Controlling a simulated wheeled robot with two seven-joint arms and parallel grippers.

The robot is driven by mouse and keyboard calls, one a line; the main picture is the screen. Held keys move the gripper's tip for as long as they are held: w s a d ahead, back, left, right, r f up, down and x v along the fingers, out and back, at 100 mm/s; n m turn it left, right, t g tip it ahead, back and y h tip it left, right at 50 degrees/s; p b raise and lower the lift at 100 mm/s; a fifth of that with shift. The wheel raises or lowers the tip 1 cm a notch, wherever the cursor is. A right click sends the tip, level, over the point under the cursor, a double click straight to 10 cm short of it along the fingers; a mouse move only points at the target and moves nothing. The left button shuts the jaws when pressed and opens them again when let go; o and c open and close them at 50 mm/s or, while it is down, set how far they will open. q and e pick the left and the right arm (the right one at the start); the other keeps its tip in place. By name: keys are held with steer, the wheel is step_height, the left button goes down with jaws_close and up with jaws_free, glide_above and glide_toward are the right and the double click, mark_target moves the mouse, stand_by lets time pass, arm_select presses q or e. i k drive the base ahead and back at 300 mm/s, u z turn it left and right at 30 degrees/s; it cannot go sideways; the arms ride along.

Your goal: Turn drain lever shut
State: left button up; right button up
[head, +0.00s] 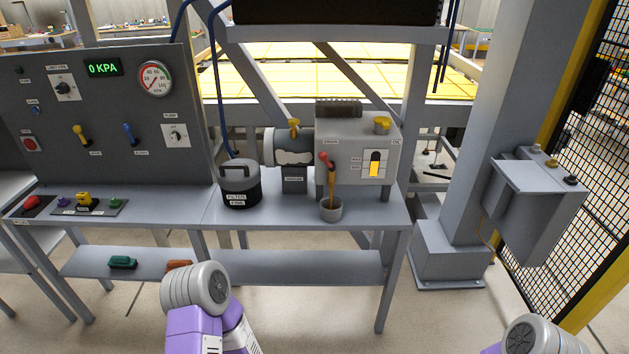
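The drain lever (325,158) has a red handle and sits low on the left front of a grey pump box (351,135). The handle slants up to the left. Amber liquid (332,186) runs from the drain below it into a small grey cup (331,210) on the bench. A sight window (375,164) on the box shows yellow liquid in its lower part. Parts of my two purple and grey arms show at the bottom edge, well in front of the bench and away from the lever. Neither gripper's fingers can be seen.
A control panel (110,120) with a gauge rises at left. A grey column (478,120) stands to the right. The bench (280,212) front is clear.

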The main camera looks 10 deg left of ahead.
mark_target(324, 156)
steer(key=z, duration=0.65)
steer(key=k, duration=0.15)
steer(key=u, duration=1.85)
steer(key=i, duration=0.8)
steer(key=z, duration=0.05)
